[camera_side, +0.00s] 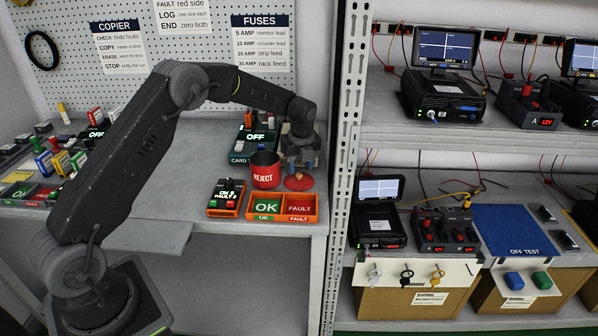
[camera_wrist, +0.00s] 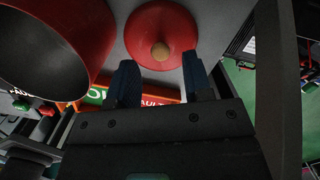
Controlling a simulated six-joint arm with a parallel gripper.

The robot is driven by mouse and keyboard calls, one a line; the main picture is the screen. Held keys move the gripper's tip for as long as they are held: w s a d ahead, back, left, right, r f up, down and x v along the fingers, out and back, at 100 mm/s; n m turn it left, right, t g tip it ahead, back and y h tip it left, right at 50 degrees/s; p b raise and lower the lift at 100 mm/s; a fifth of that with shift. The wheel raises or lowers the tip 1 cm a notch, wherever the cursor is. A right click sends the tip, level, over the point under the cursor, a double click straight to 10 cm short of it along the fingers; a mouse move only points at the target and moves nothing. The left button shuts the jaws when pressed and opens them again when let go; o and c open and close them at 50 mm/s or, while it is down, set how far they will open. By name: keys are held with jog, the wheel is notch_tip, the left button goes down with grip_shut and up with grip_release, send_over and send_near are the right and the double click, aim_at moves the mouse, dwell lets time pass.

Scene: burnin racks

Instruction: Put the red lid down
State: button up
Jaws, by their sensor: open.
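The red lid (camera_side: 299,183) lies on the grey bench, to the right of the red REJECT bin (camera_side: 265,170) and behind the FAULT tray. In the wrist view the lid (camera_wrist: 160,32) shows as a red disc with a pale round knob, and the dark open mouth of the bin (camera_wrist: 92,40) is at upper left. My gripper (camera_side: 300,165) points down just above the lid. In the wrist view its two blue fingers (camera_wrist: 160,85) stand apart with nothing between them. The bin is uncovered.
An orange tray with green OK (camera_side: 266,207) and red FAULT (camera_side: 300,210) sections sits at the bench front. A small button box (camera_side: 227,197) stands left of it, and the OFF unit (camera_side: 259,138) is behind. A perforated metal rack post (camera_side: 343,150) rises close on the right.

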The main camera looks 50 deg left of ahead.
aim_at(301, 182)
notch_tip(301, 182, up, 9)
jog(key=d, duration=0.1)
jog(key=s+d+r+n+t, duration=0.1)
jog(key=s+d+r+n, duration=0.35)
jog(key=s+r, duration=0.3)
jog(key=s+d+r+n+t, duration=0.2)
jog(key=s+d+r+n, duration=0.2)
jog(key=s+r+n, duration=0.3)
jog(key=s+d+f+n+t, duration=0.1)
jog(key=s+n, duration=0.4)
jog(key=s, duration=0.5)
jog(key=s+d+f+n+t+h, duration=0.1)
jog(key=s+n, duration=0.4)
jog(key=s, duration=0.5)
jog(key=shift+s+d+f, duration=0.3)
jog(key=shift+d+f, duration=0.6)
jog(key=shift+d, duration=0.35)
